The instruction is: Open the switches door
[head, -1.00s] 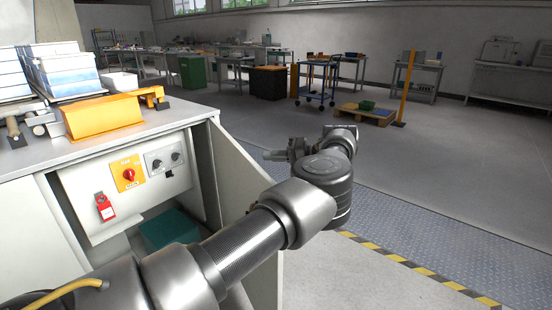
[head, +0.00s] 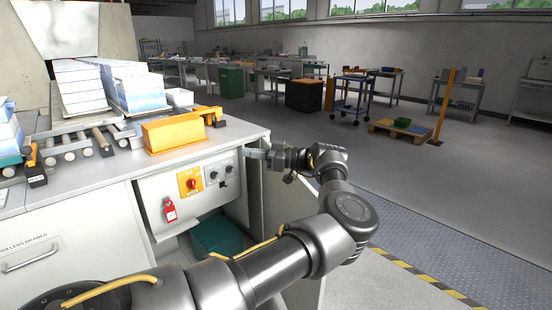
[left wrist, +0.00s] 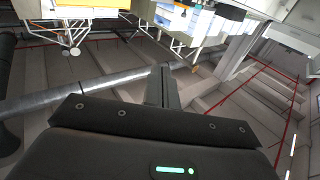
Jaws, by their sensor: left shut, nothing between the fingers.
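The switches door (head: 288,208) stands swung open at the right side of the cabinet, its lower part partly hidden by my left arm. The open compartment shows a white switch panel with a red rotary switch on a yellow plate (head: 190,182), two dark knobs (head: 220,174) and a red tag (head: 169,210). My left gripper (head: 256,154) is shut and empty. It appears near the door's top edge, just right of the panel; I cannot tell whether it touches. Its closed fingers also show in the left wrist view (left wrist: 162,86). My right gripper is out of view.
On the cabinet top (head: 110,163) are an orange block (head: 172,134), rollers (head: 70,150) and stacked white-blue boxes (head: 80,88). A green bin (head: 216,236) sits inside the compartment. A drawer handle (head: 30,258) is at lower left. Open floor lies to the right.

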